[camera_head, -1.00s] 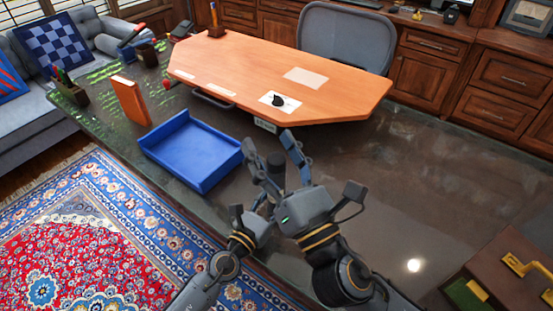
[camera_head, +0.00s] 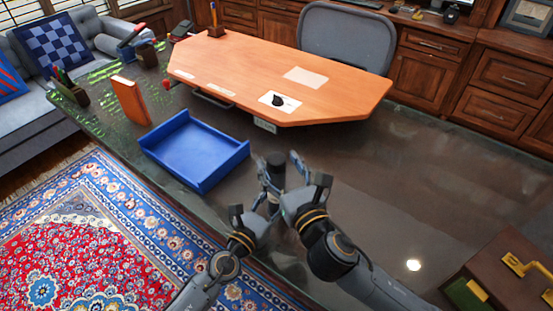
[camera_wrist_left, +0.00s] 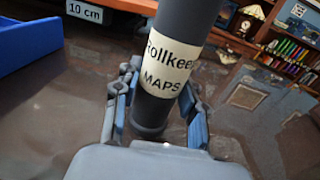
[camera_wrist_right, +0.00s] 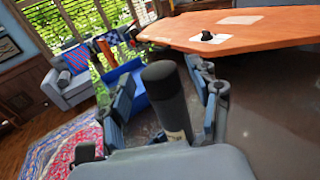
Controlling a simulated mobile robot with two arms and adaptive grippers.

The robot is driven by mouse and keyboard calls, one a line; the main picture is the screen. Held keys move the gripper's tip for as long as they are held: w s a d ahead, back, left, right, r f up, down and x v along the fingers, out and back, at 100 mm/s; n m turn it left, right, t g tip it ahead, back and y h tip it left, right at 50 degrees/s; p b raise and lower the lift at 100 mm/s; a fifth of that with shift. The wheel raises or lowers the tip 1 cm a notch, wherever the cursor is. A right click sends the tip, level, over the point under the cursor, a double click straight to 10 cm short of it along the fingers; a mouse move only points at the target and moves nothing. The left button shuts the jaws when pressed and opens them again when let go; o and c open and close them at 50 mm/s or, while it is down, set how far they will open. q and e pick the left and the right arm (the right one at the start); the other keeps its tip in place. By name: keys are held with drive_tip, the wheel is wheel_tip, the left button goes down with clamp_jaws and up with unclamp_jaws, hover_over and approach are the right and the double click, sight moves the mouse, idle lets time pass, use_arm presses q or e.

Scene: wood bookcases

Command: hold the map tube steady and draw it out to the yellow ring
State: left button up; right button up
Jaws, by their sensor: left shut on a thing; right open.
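The map tube (camera_head: 273,172) is a dark grey cylinder standing about upright over the dark desk. In the left wrist view the tube (camera_wrist_left: 182,30) carries a cream label reading "MAPS" and leans a little in the picture. My left gripper (camera_wrist_left: 155,103) is shut on its lower part, one finger on each side. My right gripper (camera_wrist_right: 165,88) is open, with its fingers apart on both sides of the tube's dark upper end (camera_wrist_right: 164,92). I cannot tell whether they touch it. No yellow ring can be made out on the tube.
A blue open tray (camera_head: 195,150) lies just left of the tube. An orange wooden top (camera_head: 280,75) is behind it, with an orange upright block (camera_head: 131,101) to the left. A brown case (camera_head: 505,275) stands at the front right. The dark desk (camera_head: 430,185) is clear on the right.

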drive_tip(key=shift+x, duration=1)
drive_tip(key=shift+c, duration=0.2)
clamp_jaws()
drive_tip(key=shift+r, duration=2.25)
drive_tip(key=shift+o, duration=0.2)
unclamp_jaws()
drive_tip(key=shift+s, duration=0.15)
